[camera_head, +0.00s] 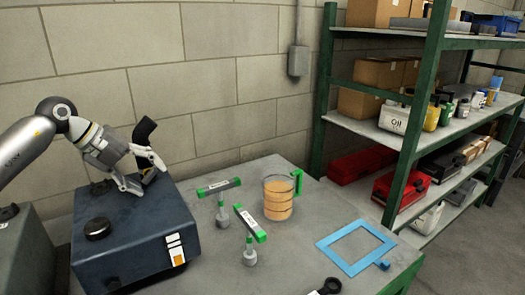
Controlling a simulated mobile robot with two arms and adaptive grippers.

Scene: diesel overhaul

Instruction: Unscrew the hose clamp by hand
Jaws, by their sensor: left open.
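My left gripper (146,173) comes in from the left and is open, with its fingers spread low over the back of a dark blue box-shaped unit (135,225). A short black hose-like piece (145,130) rises right behind the fingers, tilted. I cannot tell whether the fingers touch it. No hose clamp can be made out; the gripper covers the foot of the black piece. A round black cap (97,228) sits on the unit's top at the left. My right gripper is not in view.
A dark object (328,287) shows at the bottom edge. A loaded green shelf rack (415,150) stands at right.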

